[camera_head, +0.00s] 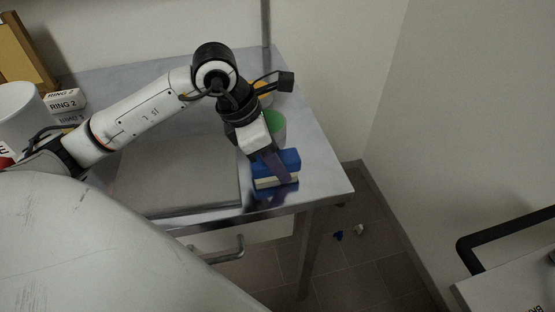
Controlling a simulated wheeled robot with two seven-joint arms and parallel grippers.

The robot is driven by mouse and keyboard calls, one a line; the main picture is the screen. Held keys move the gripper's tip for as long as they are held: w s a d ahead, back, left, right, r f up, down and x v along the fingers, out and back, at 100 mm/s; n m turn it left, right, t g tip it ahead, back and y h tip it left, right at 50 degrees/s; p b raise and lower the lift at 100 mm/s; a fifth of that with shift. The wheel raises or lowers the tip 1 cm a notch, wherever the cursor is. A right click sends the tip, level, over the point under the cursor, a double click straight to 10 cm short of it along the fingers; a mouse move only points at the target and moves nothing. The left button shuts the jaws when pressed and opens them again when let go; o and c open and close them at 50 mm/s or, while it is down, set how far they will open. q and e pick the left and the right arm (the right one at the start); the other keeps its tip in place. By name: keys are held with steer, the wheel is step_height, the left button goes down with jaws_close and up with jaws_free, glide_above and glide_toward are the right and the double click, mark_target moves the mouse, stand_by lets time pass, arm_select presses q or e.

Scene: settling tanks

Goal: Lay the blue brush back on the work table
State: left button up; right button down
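The blue brush (290,158) has a blue body and pale bristles on its underside. It is at the front right part of the metal work table (325,178). My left gripper (276,168) reaches down to it from above, with a finger across the brush's front side. The far finger is hidden behind the brush, so its grip is only partly visible. The bristles are at or just above the table top; I cannot tell if they touch. My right gripper is not in view.
A green-topped container (274,122) and a yellow item (263,88) stand behind the brush. White boxes labelled RING 2 (64,100) are at the back left. A grey panel (175,172) lies left of the brush. A cart with a black handle (500,228) stands at the right.

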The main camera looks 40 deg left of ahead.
arm_select(q)
steer(key=o, duration=0.4)
steer(key=shift+c, duration=0.2)
steer(key=shift+r, duration=0.15)
steer(key=v, duration=1.2)
